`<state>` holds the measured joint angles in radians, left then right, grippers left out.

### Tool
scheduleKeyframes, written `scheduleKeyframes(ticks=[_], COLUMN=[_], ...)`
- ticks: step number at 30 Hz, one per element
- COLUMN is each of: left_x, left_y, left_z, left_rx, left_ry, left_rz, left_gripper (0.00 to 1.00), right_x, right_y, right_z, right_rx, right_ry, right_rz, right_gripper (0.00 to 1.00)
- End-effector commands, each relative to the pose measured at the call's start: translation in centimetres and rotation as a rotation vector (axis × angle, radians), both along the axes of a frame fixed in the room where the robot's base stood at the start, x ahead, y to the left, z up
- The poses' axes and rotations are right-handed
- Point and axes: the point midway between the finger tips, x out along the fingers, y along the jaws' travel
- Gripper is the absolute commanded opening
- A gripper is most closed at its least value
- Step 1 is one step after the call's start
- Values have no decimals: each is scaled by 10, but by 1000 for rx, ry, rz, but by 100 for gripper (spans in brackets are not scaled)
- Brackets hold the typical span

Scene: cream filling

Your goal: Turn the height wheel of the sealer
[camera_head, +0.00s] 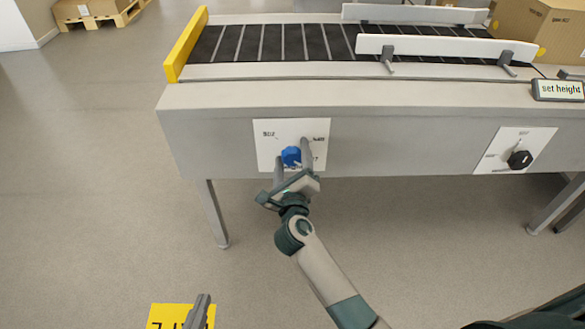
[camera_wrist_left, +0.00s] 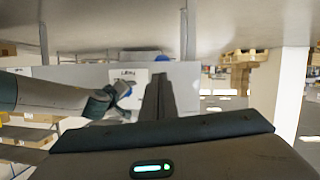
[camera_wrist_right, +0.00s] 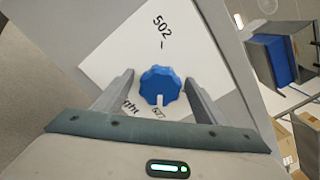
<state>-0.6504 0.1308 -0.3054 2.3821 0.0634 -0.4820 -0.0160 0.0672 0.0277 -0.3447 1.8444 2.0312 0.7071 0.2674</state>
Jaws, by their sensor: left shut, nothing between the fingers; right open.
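The height wheel (camera_head: 291,157) is a blue scalloped knob on a white plate (camera_head: 262,135) on the sealer's (camera_head: 230,115) front. In the right wrist view the wheel (camera_wrist_right: 160,85) has a white pointer mark at its lower edge, near partly hidden print; "502" stands above it. My right gripper (camera_head: 292,152) is open, its fingers on either side of the wheel with a visible gap on each side. Whether they overlap it in depth I cannot tell. My left gripper (camera_head: 203,297) is shut and empty, low and far from the wheel. A display (camera_head: 558,90) reads "set height".
A second white plate with a black knob (camera_head: 520,159) sits to the right on the sealer front. The slatted conveyor (camera_head: 270,43) has a yellow end plate (camera_head: 186,45) and white side rails. A yellow sign (camera_head: 165,316) lies below my left gripper.

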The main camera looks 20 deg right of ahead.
Motion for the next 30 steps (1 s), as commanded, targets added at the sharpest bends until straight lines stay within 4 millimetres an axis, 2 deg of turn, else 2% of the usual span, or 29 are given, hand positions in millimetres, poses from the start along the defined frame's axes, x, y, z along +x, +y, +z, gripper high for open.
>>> scheduleKeyframes(ticks=[5,11,24,30], left_x=[-1,-6,-15,-16], left_y=[0,6,11,11], left_z=[-1,-14,-30,-31], left_rx=[2,21,48,50], left_ry=[13,80,184,188], left_rz=[-1,2,-1,-1], left_gripper=[0,0,0,0], right_x=[-9,-34,-118,-149], right_y=[3,10,34,43], right_z=[-1,0,-1,-2], right_rx=[1,2,3,2], right_ry=[2,2,4,3], right_rz=[1,1,0,1], right_gripper=[65,65,65,65])
